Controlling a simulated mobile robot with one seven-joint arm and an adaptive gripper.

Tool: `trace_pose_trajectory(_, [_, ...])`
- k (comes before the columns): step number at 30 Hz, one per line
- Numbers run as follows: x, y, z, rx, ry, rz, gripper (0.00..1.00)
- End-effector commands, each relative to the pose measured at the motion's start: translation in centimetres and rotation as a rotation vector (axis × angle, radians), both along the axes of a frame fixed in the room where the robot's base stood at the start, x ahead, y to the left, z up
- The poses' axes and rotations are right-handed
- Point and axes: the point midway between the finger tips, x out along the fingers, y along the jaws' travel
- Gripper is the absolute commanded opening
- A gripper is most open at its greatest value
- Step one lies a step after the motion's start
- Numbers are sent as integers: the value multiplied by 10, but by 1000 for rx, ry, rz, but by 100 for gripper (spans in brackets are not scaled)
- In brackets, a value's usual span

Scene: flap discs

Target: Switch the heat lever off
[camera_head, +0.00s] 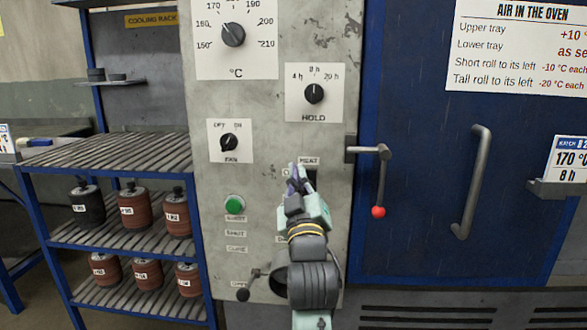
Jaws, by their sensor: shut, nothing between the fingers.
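The heat control sits under a small "HEAT" label (309,160) on the grey control panel (270,130). A dark strip (312,177) shows just below that label, beside my fingertips. My gripper and wrist hide most of the heat control, so I cannot tell the lever's position. My gripper (297,182) is shut and empty, pointing up and away at the panel just left of the dark strip. I cannot tell whether it touches the lever.
Left of my gripper are the fan knob (229,142) and a green button (235,204). A black-knobbed lever (243,294) is low on the panel. Right are the red-tipped door latch (381,180) and door handle (472,185). A rack (95,150) holds rolls at left.

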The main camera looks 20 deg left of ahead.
Motion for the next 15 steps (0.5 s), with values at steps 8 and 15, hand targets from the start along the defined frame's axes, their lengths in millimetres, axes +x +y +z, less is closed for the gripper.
trace_pose_trajectory(8, [1, -3, -5, 1, -1, 0, 0])
trace_pose_trajectory(15, [1, -3, -6, 1, -4, -1, 0])
